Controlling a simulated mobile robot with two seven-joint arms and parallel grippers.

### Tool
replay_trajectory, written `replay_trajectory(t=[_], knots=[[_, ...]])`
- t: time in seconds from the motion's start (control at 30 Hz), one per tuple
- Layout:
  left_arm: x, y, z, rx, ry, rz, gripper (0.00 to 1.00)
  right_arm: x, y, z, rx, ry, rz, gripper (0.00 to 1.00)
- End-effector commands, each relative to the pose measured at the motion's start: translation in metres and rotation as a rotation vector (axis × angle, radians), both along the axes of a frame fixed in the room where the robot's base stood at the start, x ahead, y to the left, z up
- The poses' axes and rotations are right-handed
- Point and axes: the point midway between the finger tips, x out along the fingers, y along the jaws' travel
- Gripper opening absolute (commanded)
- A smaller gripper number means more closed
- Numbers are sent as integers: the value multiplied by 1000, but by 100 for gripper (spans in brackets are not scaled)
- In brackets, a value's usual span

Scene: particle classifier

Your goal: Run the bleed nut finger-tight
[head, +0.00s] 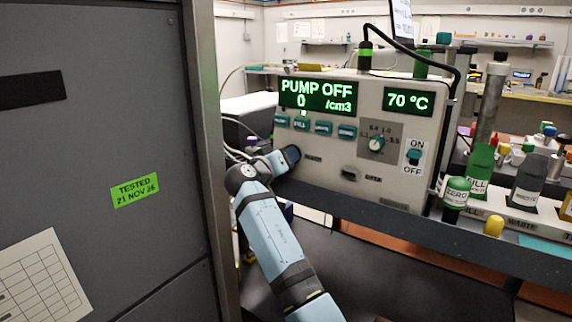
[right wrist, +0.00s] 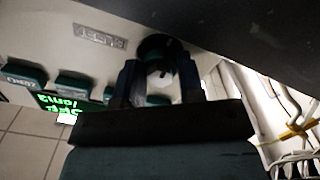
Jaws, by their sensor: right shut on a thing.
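The bleed nut appears to be the dark green-black round knob (right wrist: 158,48) with a pale centre in the right wrist view. It sits on the pale instrument face, beside a small label that I cannot read. My right gripper (right wrist: 160,82) has one finger on each side of this knob and is shut on it. In the head view my right arm reaches up to the lower left of the instrument panel (head: 345,115); its fingers and the nut are hidden there. How far the nut is threaded cannot be seen. My left gripper is not in view.
The display (head: 318,96) reads PUMP OFF, 0 /cm3; another (head: 409,100) reads 70 °C. A dark cabinet (head: 90,250) stands close on the left. Bottles, including ZERO (head: 455,193) and a green FILL one (head: 479,172), stand at right. Cables (right wrist: 285,105) hang near my right gripper.

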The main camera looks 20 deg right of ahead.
Motion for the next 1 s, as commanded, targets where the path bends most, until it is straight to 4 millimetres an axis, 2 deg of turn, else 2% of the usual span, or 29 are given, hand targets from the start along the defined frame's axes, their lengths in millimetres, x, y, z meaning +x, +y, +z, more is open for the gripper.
replay_trajectory(t=[0.63, 0.67, 0.77, 1.0], knots=[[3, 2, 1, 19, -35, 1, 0, 0, 3, -1, 35, -41, 3, 12], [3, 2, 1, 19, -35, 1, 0, 0, 3, -1, 34, -42, 4, 38], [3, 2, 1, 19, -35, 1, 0, 0, 2, -1, 34, -42, 4, 61], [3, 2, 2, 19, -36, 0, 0, 0, 1, 0, 33, -42, 2, 62]])
